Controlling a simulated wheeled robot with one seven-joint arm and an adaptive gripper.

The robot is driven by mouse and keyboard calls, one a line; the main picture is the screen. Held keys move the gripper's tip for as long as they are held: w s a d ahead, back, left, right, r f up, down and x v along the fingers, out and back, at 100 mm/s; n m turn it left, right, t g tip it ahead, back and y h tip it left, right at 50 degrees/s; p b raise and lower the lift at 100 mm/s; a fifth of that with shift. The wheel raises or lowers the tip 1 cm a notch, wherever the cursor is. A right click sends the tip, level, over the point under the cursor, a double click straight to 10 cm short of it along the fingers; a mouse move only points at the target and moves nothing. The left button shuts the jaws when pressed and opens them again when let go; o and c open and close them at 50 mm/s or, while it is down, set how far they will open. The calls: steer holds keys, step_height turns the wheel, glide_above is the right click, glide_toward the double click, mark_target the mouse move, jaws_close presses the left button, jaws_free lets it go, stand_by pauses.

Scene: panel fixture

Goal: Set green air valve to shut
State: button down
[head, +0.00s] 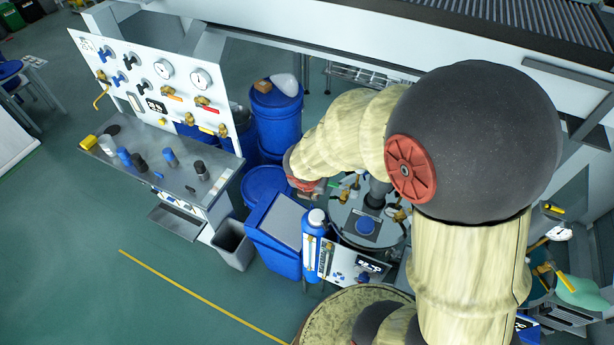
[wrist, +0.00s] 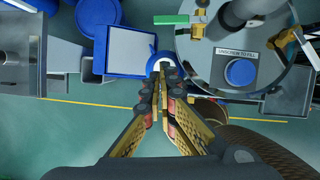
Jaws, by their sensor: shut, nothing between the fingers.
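The green air valve shows in the wrist view as a flat green handle (wrist: 171,19) beside a brass valve body (wrist: 198,22), near the rim of a round grey tank lid (wrist: 193,55). The handle points left, out past the rim. My gripper (wrist: 161,76) is shut and empty. In the wrist picture its fingertips lie below the green handle, apart from it, over a white-capped blue bottle (wrist: 153,66).
The lid carries a blue cap (wrist: 241,72) and another brass fitting (wrist: 285,38). A blue bin (head: 274,240) and blue drums (head: 276,118) stand left of the tank. A white panel (head: 135,75) with gauges and valves stands further left. Open floor (head: 130,290) lies in front.

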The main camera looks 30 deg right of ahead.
mark_target(334, 185)
steer(key=b+x, duration=0.1)
steer(key=x, duration=0.2)
steer(key=b+x, duration=0.2)
steer(key=x, duration=0.1)
steer(key=s+b+x, duration=0.1)
steer(key=x, duration=0.2)
steer(key=shift+d+f, duration=0.35)
steer(key=shift+f, duration=0.1)
steer(key=shift+w+d, duration=1.5)
steer(key=shift+w, duration=0.05)
steer(key=shift+r, duration=0.1)
steer(key=shift+w+d+p, duration=0.45)
steer(key=shift+w+p, duration=0.3)
steer(key=shift+r, duration=0.1)
